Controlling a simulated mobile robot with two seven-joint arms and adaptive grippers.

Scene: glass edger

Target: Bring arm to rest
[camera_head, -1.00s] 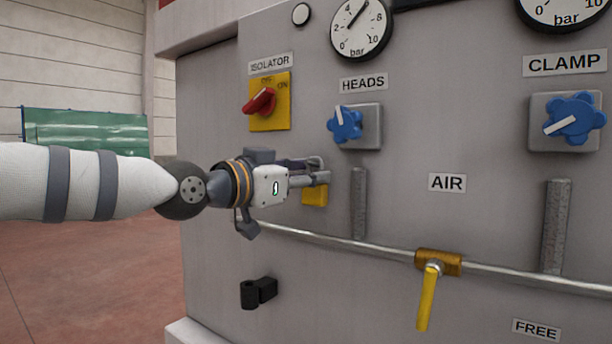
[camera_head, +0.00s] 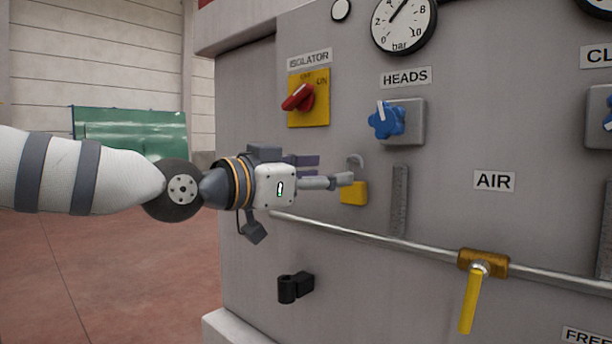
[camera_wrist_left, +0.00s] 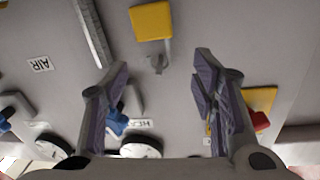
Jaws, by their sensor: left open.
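My left gripper (camera_head: 334,172) reaches in from the left in front of the grey machine panel (camera_head: 440,210). Its jaws are open and empty, and the open fingers also show in the left wrist view (camera_wrist_left: 162,66). A yellow padlock (camera_head: 353,192) with a grey shackle hangs against the panel by the fingertips in the head view. In the left wrist view the padlock (camera_wrist_left: 151,21) is past the fingertips, its shackle seen in the gap between them. Whether a finger touches it I cannot tell for sure. My right gripper is in neither view.
Above the gripper are the red isolator handle (camera_head: 298,97) on its yellow plate and the blue HEADS knob (camera_head: 387,120). A pipe (camera_head: 375,237) with a yellow-levered valve (camera_head: 472,298) runs below. A black bracket (camera_head: 294,287) juts out lower. Open floor lies left.

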